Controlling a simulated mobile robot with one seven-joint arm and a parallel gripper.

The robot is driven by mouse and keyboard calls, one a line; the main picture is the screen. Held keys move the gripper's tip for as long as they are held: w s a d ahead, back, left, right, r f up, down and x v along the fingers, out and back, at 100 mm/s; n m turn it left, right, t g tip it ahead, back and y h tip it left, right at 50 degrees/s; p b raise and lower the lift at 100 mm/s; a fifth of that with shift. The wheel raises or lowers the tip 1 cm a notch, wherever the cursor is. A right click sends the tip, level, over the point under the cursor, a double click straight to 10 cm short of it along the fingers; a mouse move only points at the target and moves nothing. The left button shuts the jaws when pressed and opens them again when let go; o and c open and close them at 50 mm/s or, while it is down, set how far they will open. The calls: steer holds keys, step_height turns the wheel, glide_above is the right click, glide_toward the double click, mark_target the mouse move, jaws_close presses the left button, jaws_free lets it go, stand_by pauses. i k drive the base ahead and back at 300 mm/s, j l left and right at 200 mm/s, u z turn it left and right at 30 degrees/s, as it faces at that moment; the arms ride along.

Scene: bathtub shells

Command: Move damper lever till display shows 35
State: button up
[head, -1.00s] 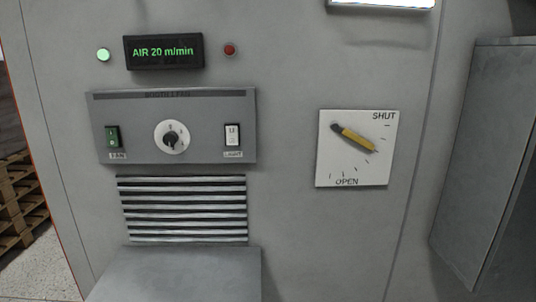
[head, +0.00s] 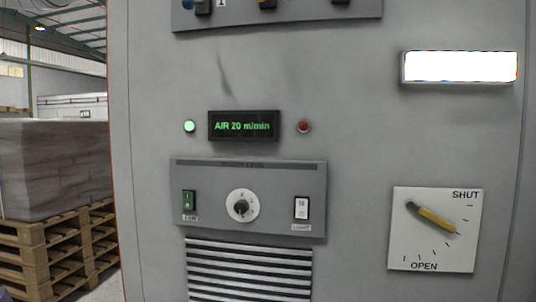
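The damper lever (head: 434,218) is a yellow handle on a dark pivot, on a white square plate (head: 408,255) at the right of the grey panel. The plate reads SHUT at top right and OPEN at the bottom, with tick marks between. The lever slants down to the right from its pivot, its tip between the two words. The display (head: 243,126) is a black box with green text reading AIR 20 m/min. My gripper is not in view.
A louvred vent (head: 249,270) is below. A lit lamp (head: 460,67) is at upper right. Pallets (head: 60,250) stand at left.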

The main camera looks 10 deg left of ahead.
mark_target(410, 203)
steer(key=i+z, duration=0.1)
steer(key=z, duration=0.25)
steer(key=i+z, duration=0.15)
steer(key=z, duration=0.2)
steer(key=i+z, duration=0.1)
steer(key=z, duration=0.25)
